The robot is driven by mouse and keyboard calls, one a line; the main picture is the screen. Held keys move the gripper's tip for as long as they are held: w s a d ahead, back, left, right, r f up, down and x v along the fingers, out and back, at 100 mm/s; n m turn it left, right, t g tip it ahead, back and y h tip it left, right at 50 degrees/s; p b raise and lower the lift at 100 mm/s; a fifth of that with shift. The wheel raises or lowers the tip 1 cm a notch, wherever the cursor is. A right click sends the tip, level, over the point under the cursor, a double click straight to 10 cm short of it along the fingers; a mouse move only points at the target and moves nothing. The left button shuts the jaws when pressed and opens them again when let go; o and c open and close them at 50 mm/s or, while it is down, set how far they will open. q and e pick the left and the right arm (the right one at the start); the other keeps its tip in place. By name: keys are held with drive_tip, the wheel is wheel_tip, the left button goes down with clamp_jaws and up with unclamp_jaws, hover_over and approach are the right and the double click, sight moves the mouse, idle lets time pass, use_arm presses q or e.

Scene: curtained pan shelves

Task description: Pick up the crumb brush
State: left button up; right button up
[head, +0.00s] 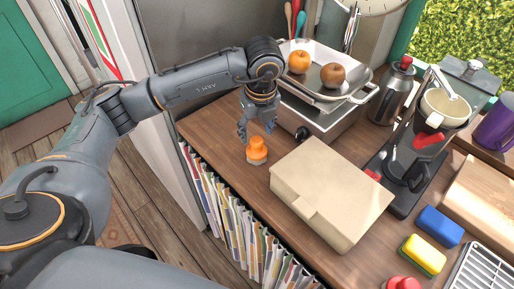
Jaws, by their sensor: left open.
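The crumb brush (256,148) looks to be the small orange piece with a rounded knob and a wider, paler base. It stands on the wooden counter near its left edge, left of the beige box. My left gripper (256,133) is open and points down just above the brush, its fingers spread to either side of the knob. I cannot tell whether the fingers touch it. My right gripper is not in view.
A closed beige box (330,190) lies right of the brush. Behind is a metal appliance (318,118) bearing a tray with two fruits. A coffee maker (410,170), a blue sponge (440,226) and a yellow sponge (423,255) are at right. A striped curtain (235,215) hangs below the counter edge.

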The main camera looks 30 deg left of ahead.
sight(257, 140)
use_arm(q)
drive_tip(key=shift+s+d+f+p, duration=0.1)
drive_tip(key=shift+f+p, duration=0.75)
drive_tip(key=shift+f, duration=0.05)
drive_tip(key=shift+w+f+p, duration=0.2)
drive_tip(key=shift+f+p, duration=0.15)
drive_tip(key=shift+f, duration=0.9)
drive_tip(key=shift+a+f, duration=0.2)
drive_tip(key=shift+f, duration=0.15)
drive_tip(key=shift+c, duration=0.6)
clamp_jaws()
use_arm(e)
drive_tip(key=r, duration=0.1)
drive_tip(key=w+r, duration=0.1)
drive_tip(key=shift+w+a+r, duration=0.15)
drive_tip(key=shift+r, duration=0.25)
